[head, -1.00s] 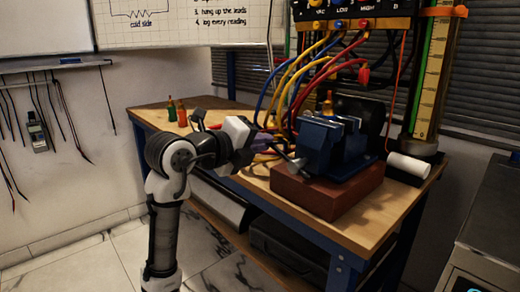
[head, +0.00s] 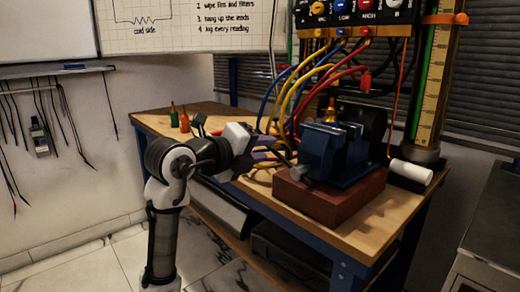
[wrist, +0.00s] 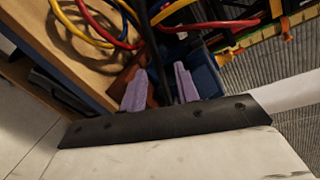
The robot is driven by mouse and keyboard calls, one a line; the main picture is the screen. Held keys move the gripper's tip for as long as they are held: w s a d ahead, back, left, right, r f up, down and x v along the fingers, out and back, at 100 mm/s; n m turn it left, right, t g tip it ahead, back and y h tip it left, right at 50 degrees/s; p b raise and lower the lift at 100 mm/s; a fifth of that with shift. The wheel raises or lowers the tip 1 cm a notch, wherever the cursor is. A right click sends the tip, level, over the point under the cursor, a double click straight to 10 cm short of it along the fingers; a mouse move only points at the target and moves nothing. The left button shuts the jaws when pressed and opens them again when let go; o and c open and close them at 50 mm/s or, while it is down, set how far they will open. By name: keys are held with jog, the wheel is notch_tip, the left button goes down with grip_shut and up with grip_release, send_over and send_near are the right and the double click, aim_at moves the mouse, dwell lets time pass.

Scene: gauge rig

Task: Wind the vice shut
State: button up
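The blue vice (head: 335,155) stands on a red-brown block (head: 330,202) near the bench's front edge. A small grey part (head: 301,174) shows low on its left face. My gripper (head: 282,157) is just left of the vice, pointing at that side. In the wrist view its two purple fingers (wrist: 160,86) are apart, with a dark rod running between them. I cannot tell whether the fingers touch the rod. Part of the blue vice (wrist: 206,78) shows beyond the right finger, and the red-brown block (wrist: 154,97) shows between the fingers.
Yellow, red and blue leads (head: 296,92) hang from a terminal box (head: 355,18) behind the vice. A white cylinder (head: 411,171) lies right of it. Small red and green bottles (head: 178,118) stand at the bench's far left. A measuring column (head: 433,85) stands at the back right.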

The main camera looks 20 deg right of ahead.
jog(key=v, duration=1.3)
jog(key=shift+s+a+p, duration=0.15)
jog(key=shift+a+p, duration=0.15)
jog(key=shift+p, duration=0.05)
jog(key=shift+r, duration=0.15)
